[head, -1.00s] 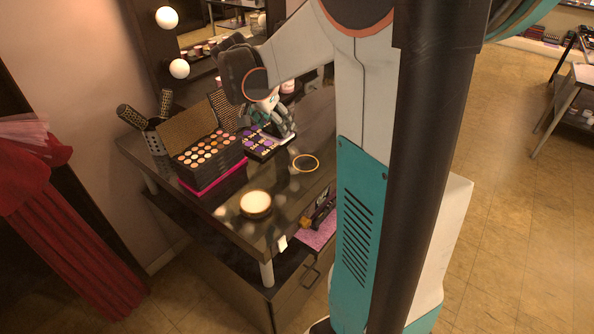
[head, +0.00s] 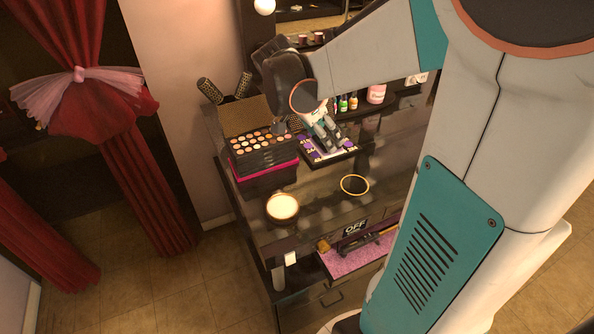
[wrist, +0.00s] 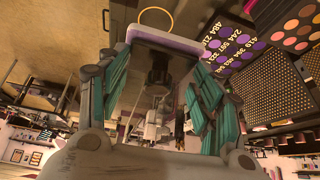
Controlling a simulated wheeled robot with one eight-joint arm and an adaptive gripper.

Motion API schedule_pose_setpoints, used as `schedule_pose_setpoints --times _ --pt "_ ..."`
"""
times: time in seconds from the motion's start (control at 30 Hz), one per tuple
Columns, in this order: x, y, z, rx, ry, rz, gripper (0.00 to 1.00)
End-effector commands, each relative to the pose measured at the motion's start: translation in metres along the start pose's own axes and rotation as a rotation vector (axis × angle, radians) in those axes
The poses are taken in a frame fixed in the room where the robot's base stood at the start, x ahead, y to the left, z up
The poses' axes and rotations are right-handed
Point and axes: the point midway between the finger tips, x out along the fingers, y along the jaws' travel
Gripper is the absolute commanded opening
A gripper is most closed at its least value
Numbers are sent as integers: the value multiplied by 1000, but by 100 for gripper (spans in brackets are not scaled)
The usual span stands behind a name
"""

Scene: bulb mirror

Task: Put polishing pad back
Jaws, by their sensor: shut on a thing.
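In the wrist view, my gripper (wrist: 158,95) is shut on a flat rectangular piece (wrist: 165,42) with a pale lavender rim and a dark, mirror-like face. I cannot tell for certain whether this piece is the polishing pad. In the head view, my gripper (head: 327,140) points down at the purple palette (head: 312,152) on the dark dressing table (head: 310,200). The held piece is mostly hidden there by my fingers. The purple palette (wrist: 228,48), with rows of printed numbers, lies beside the held piece in the wrist view.
An open makeup palette (head: 262,140) stands left of my gripper, hairbrushes (head: 210,91) behind it. A round cream-topped jar (head: 282,206) and a gold-rimmed ring (head: 354,184) lie nearer the front. Bottles (head: 343,104) stand behind. An open drawer (head: 350,256) with pink lining sits below.

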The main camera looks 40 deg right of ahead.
Motion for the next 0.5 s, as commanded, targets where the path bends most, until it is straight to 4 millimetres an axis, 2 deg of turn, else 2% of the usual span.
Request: schedule_pose_setpoints --times 0.17,0.5 --pt "28 1 17 3 0 1 22" --pt "101 2 58 3 0 1 22"
